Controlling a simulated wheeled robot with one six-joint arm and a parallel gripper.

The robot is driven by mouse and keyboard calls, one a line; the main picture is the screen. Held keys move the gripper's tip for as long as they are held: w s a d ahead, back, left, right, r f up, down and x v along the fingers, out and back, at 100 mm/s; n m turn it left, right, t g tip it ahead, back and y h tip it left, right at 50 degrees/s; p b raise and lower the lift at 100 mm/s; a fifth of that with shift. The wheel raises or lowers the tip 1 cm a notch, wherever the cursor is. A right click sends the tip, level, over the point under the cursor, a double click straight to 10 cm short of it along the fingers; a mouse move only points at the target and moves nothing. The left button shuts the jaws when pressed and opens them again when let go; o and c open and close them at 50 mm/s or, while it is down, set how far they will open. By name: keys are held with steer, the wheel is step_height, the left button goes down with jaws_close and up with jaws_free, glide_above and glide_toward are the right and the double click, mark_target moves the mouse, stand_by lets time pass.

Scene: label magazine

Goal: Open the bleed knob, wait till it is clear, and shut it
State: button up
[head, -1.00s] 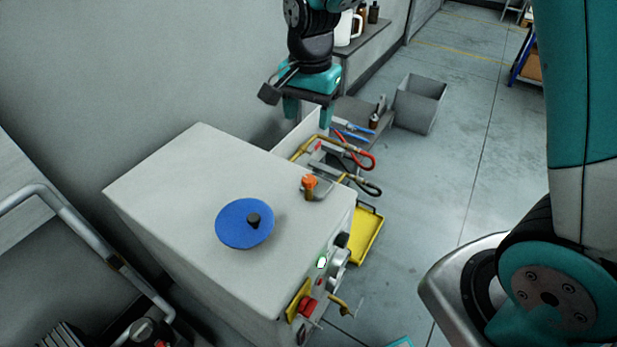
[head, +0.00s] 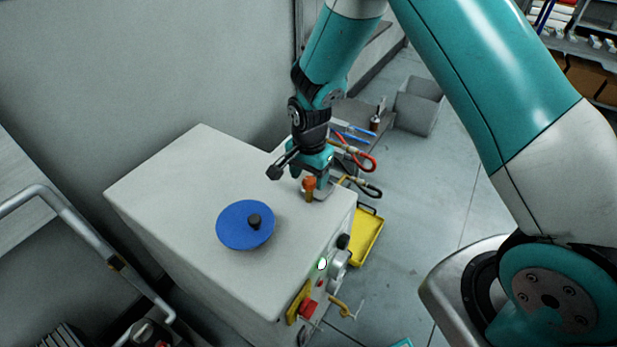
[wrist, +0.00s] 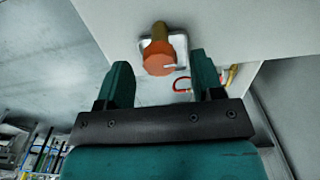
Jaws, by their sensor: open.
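The bleed knob (head: 309,183) is an orange cap on a brass stem. It stands near the right back corner of the pale cabinet top (head: 180,190). In the wrist view the orange knob (wrist: 159,64) lies ahead of my gripper (wrist: 156,80), roughly between the lines of the two fingers and a little beyond their tips. The fingers are apart with nothing between them. In the head view my gripper (head: 318,178) is just behind the knob, and its fingertips are partly hidden. I cannot tell whether a finger touches the knob.
A blue disc with a black knob (head: 240,230) lies on the cabinet top. Red and black hoses (head: 366,165) hang behind the cabinet's right edge. A yellow tray (head: 366,236) is beside it. The front panel has a red knob (head: 309,309) and a green light (head: 322,264).

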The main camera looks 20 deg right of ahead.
steer(key=shift+f, duration=0.6)
steer(key=c, duration=0.9)
steer(key=shift+s, duration=0.1)
